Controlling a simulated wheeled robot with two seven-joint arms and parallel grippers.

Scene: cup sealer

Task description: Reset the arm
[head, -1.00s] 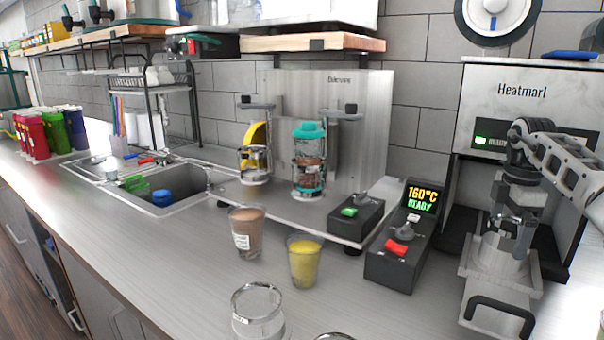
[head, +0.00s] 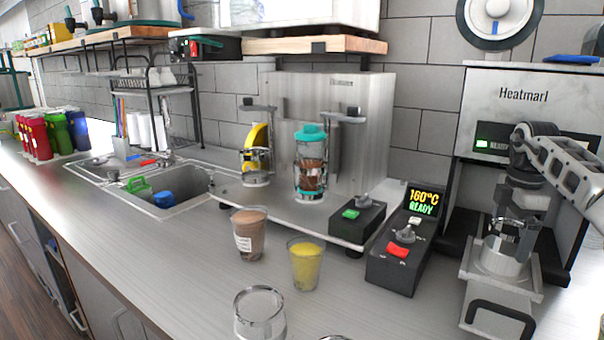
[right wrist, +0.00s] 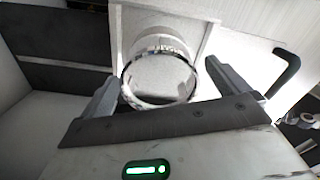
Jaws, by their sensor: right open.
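The silver Heatmarl cup sealer (head: 540,85) stands at the right of the head view, with a green-lit display. A clear cup (head: 502,258) sits in its pulled-out tray (head: 478,270). The cup's round rim (right wrist: 160,78) shows in the right wrist view. My right gripper (head: 515,222) is in front of the sealer, at the cup's upper part. In the right wrist view, its fingers (right wrist: 161,72) are spread apart on either side of the cup, with nothing clamped. Whether a finger touches the cup cannot be told. My left gripper is not in view.
A brown drink cup (head: 249,232), a yellow drink cup (head: 305,266) and an empty clear cup (head: 260,315) stand on the counter. A control box (head: 399,255) reading 160°C READY is left of the sealer. The tray's black handle (head: 500,312) juts forward. A sink lies at the left.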

